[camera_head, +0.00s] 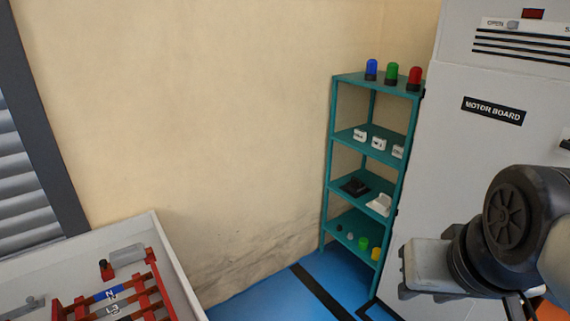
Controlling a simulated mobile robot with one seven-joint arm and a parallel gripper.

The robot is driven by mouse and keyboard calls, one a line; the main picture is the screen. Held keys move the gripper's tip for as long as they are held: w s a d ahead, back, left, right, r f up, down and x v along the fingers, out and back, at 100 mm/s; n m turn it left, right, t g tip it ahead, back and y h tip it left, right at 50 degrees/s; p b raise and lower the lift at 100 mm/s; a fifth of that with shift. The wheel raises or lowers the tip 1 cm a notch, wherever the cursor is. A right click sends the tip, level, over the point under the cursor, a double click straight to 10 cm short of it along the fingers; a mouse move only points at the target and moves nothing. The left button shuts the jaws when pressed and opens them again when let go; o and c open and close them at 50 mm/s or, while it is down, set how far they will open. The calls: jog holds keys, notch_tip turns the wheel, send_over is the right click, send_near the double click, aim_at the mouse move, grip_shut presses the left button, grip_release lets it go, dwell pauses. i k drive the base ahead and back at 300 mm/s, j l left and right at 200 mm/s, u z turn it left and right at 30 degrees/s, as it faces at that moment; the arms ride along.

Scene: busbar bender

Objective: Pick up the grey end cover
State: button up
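I cannot tell for certain which thing is the grey end cover. A pale grey piece (379,204) lies on the third shelf of the teal rack, at its right end, beside a flat black piece (355,187). A pale grey block (127,254) also lies in the white open box at the lower left. My gripper (405,271) shows at the lower right, well apart from the box. In the picture it lies just right of the rack's lower part. Its fingers are seen too poorly to tell whether they are open, and no held thing is visible.
The teal rack (365,78) carries blue, green and red lamps on top, white labelled parts below, and small coloured parts lowest. A grey cabinet (480,150) stands right. The white box (172,262) holds red supports and bars (107,294). Blue floor (262,299) is clear between.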

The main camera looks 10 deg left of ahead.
aim_at(133, 253)
jog(key=i+l+u, duration=0.25)
jog(key=i, duration=0.35)
jog(key=i+l+u, duration=0.25)
jog(key=i+l, duration=0.2)
jog(key=i+u, duration=0.2)
jog(key=u, duration=0.2)
jog(key=i+u, duration=0.2)
jog(key=u, duration=0.2)
jog(key=i+l+u, duration=0.1)
jog(key=u, duration=0.35)
jog(key=i+l+u, duration=0.15)
jog(key=u, duration=0.25)
jog(key=i+l+u, duration=0.2)
jog(key=u, duration=0.2)
jog(key=i+l+u, duration=0.25)
jog(key=u, duration=0.2)
jog(key=i+l+u, duration=0.15)
jog(key=l+u, duration=0.25)
jog(key=i+l+u, duration=0.25)
jog(key=l, duration=0.15)
jog(key=l+u, duration=0.25)
jog(key=l, duration=0.2)
